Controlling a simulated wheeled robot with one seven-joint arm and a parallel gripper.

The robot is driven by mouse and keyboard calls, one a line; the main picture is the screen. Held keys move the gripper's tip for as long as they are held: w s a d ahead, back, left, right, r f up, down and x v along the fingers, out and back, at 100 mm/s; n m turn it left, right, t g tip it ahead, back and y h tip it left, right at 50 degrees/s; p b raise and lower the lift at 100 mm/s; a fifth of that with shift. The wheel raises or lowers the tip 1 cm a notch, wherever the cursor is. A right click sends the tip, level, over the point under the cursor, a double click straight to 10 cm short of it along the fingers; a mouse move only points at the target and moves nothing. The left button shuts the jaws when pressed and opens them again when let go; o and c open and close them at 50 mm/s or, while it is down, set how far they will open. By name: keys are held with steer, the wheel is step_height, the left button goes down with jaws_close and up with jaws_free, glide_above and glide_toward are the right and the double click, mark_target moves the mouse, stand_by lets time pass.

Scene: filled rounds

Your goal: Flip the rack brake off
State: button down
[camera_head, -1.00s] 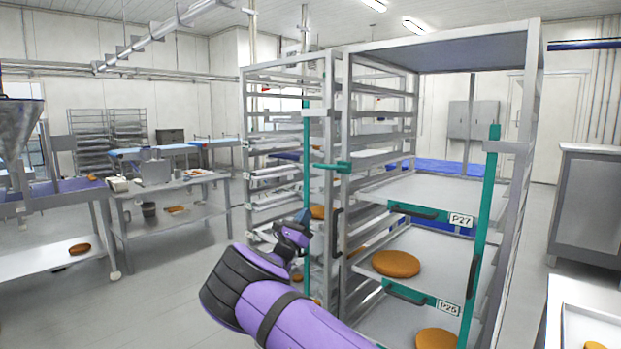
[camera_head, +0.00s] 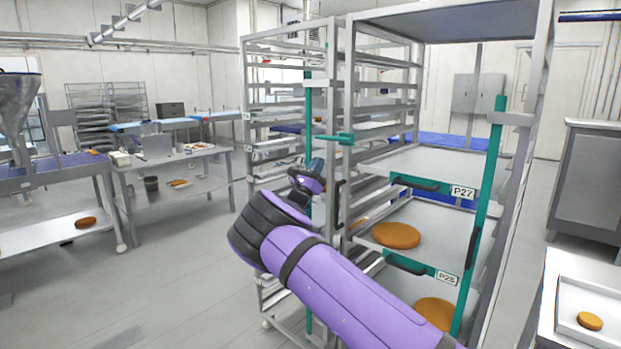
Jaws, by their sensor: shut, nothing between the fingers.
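The grey metal rack (camera_head: 434,18) stands right of centre, holding trays. A teal upright bar (camera_head: 308,110) with a short horizontal teal handle (camera_head: 334,138) is on its left side, and a second teal bar (camera_head: 487,215) is on its right. I cannot tell which part is the brake; the rack's lower part is largely hidden by my purple arm. My gripper (camera_head: 316,166) is small in view, shut and empty, in front of the rack's left side, below the teal handle. Whether it touches the rack is unclear.
Trays labelled P27 (camera_head: 462,192) and P25 (camera_head: 447,277) sit in the rack; round orange-brown items (camera_head: 396,235) lie on lower trays. A steel work table (camera_head: 180,160) stands at left, a cabinet (camera_head: 592,180) at right. The floor (camera_head: 150,260) at left is clear.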

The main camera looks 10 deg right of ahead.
mark_target(333, 139)
steer(key=shift+w+d+r, duration=0.1)
steer(key=shift+d+r, duration=0.05)
steer(key=shift+r, duration=0.7)
steer(key=shift+w+d+r, duration=0.1)
steer(key=shift+d+r, duration=0.05)
steer(key=shift+r, duration=0.7)
steer(key=shift+w+d+r, duration=0.1)
steer(key=shift+d+r, duration=0.05)
steer(key=shift+r, duration=0.7)
steer(key=shift+r, duration=0.1)
